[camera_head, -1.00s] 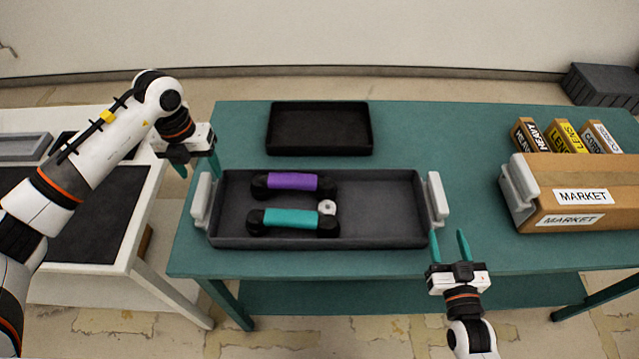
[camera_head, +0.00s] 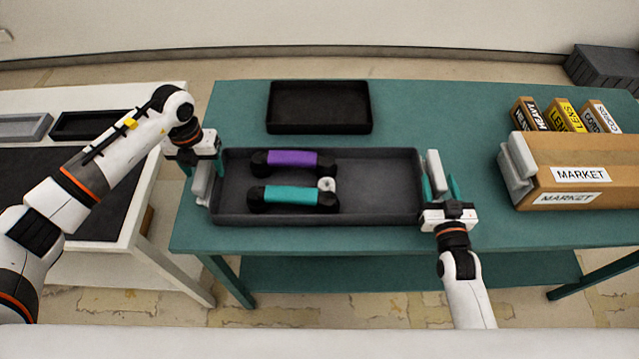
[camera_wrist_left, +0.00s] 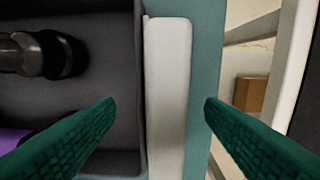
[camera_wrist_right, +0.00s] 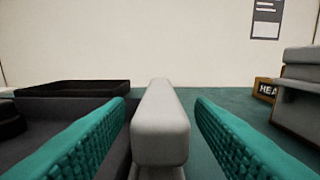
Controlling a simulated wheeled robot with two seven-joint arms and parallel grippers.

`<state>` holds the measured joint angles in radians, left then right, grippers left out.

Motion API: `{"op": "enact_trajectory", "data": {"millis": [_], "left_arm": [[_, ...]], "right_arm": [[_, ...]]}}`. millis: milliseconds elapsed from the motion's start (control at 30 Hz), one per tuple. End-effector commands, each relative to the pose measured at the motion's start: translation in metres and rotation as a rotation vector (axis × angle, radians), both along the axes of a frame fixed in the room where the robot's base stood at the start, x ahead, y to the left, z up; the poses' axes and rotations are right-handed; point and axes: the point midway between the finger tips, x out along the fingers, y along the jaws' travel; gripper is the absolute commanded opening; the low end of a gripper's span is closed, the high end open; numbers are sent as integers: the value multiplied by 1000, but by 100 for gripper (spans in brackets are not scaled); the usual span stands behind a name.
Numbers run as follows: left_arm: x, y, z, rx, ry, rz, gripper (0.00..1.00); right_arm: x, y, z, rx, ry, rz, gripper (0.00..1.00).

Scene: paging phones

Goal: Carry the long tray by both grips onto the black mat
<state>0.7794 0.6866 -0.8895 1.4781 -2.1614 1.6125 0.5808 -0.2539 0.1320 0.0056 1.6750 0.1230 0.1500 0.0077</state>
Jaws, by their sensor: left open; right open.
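The long grey tray (camera_head: 380,213) stands on the green table and holds a purple phone handset (camera_head: 292,159), a teal phone handset (camera_head: 292,196) and a small white roll (camera_head: 326,184). My left gripper (camera_head: 203,172) is open over the tray's left grip (camera_head: 200,190); in the left wrist view the white grip (camera_wrist_left: 168,90) lies between the spread fingers. My right gripper (camera_head: 441,190) is open at the right grip (camera_head: 435,168); in the right wrist view that grip (camera_wrist_right: 161,125) stands between the fingers. The black mat (camera_head: 60,195) lies on the white table at the left, partly behind my left arm.
A black empty tray (camera_head: 319,107) sits behind the long tray. A cardboard MARKET box (camera_head: 590,160) with a grey grip and several small labelled boxes (camera_head: 565,117) stands at the right. Grey and black small trays (camera_head: 24,127) lie at the back of the white table. A gap separates the tables.

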Motion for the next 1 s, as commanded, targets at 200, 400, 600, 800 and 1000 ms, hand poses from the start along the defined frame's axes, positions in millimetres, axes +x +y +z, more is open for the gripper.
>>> {"op": "enact_trajectory", "data": {"millis": [200, 400, 600, 800, 1000], "left_arm": [[-1, 0, -28, 0, 1, -1, 64], [0, 0, -35, 0, -1, -1, 64], [0, 0, -35, 0, -1, -1, 64], [0, 0, -34, 0, -1, -1, 36], [0, 0, -34, 0, -1, -1, 3]], "right_arm": [[28, 0, 0, 0, -1, 0, 49], [35, 0, 0, 0, 0, 0, 49], [34, 0, 0, 0, 0, 0, 49], [34, 0, 0, 0, 0, 0, 21], [34, 0, 0, 0, 0, 0, 0]]}}
